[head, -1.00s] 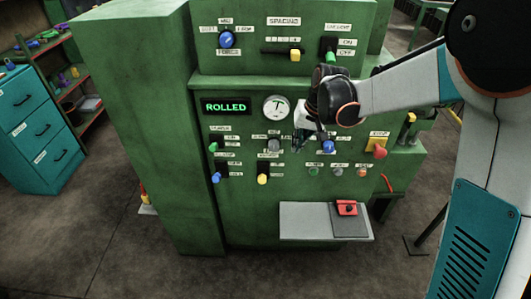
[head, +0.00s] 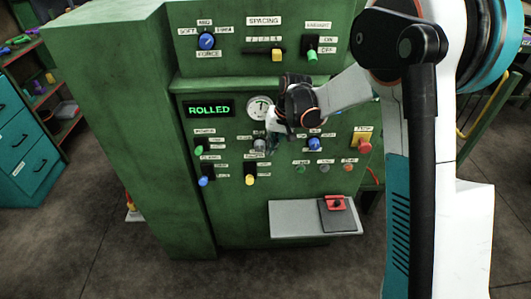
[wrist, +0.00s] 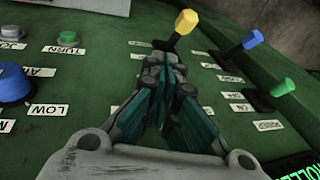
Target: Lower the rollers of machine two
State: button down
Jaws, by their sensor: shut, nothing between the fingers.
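Machine two is probably the green machine (head: 110,110) filling the head view; no machine number can be read. Its display (head: 209,109) reads ROLLED. Low on its left panel are a green-tipped lever (head: 199,150), a blue-tipped lever (head: 204,181) and a yellow-tipped lever (head: 250,180). Their labels are too small to read surely in the head view. My gripper (head: 272,145) is shut and empty, above and right of the yellow lever. In the wrist view its fingertips (wrist: 166,50) overlap the yellow lever's (wrist: 186,22) base; contact cannot be told.
A grey knob (head: 259,145) is beside my gripper, partly hidden. A blue dial (head: 314,144), small buttons (head: 324,169) and a red stop button (head: 364,146) are to the right. A grey shelf (head: 295,220) juts out below. A teal cabinet (head: 25,150) stands left.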

jog(key=b, duration=0.3)
send_near(250, 176)
jog(key=w+d+f, duration=0.3)
jog(key=w+f, duration=0.1)
jog(key=f, duration=0.1)
jog(key=shift+s+a+f+b, duration=0.25)
jog(key=shift+a+f, duration=0.3)
jog(key=shift+a, duration=0.2)
jog(key=shift+s+a+f+b, duration=0.15)
jog(key=shift+a+f+b, duration=0.05)
jog(key=shift+a+f, duration=0.45)
jog(key=shift+r, duration=0.15)
jog(key=shift+s+f, duration=0.1)
jog(key=shift+f, duration=0.1)
